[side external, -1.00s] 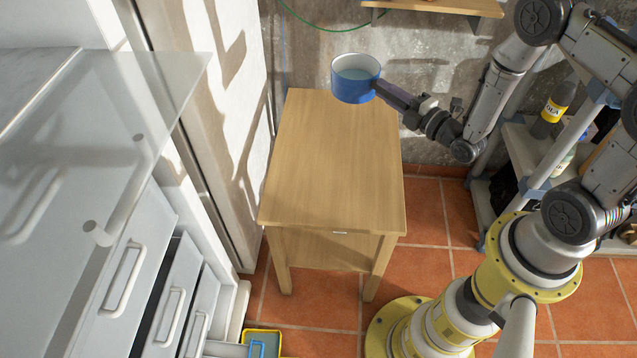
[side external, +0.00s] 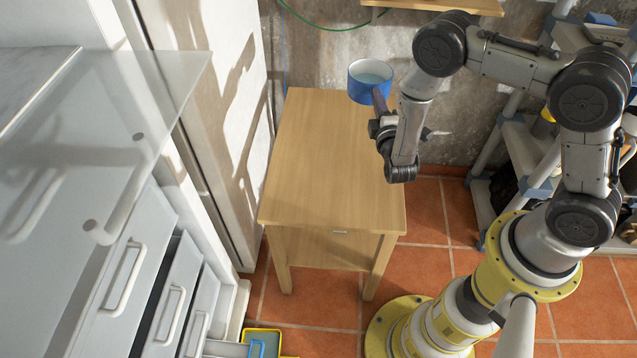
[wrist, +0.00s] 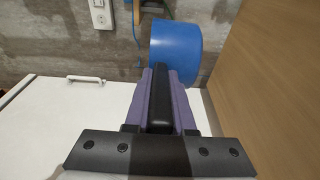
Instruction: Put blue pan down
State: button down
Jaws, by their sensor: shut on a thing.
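The blue pan (side external: 359,91) appears upright, with a pale inside, at the far right corner of the wooden table (side external: 325,170). Its blue side (wrist: 178,50) fills the top middle of the wrist view. My gripper (side external: 381,104) is shut on the pan's dark handle (wrist: 160,100), which lies between the purple-grey fingers in the wrist view. The pan looks held above the table's height, but I cannot tell the exact gap. The pan's underside is hidden.
The tabletop is bare. White drawers (side external: 140,290) and a glass panel (side external: 130,110) stand at the left. A wooden shelf (side external: 440,5) hangs on the back wall, and a rack (side external: 520,150) stands at the right. A yellow-edged bin (side external: 262,345) sits on the floor.

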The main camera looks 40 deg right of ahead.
jog(key=s+a+f+n+t+y, duration=0.1)
jog(key=s+a+f+y, duration=0.15)
jog(key=a+f, duration=0.55)
jog(key=s+a+f+n+t+y, duration=0.1)
jog(key=s+a+f, duration=0.2)
jog(key=a, duration=0.9)
jog(key=shift+d+f, duration=0.15)
jog(key=shift+f, duration=3.55)
jog(key=c, duration=1.2)
grip_release()
jog(key=shift+f, duration=0.2)
jog(key=o, duration=0.4)
jog(key=shift+o, duration=0.2)
jog(key=shift+r, duration=0.1)
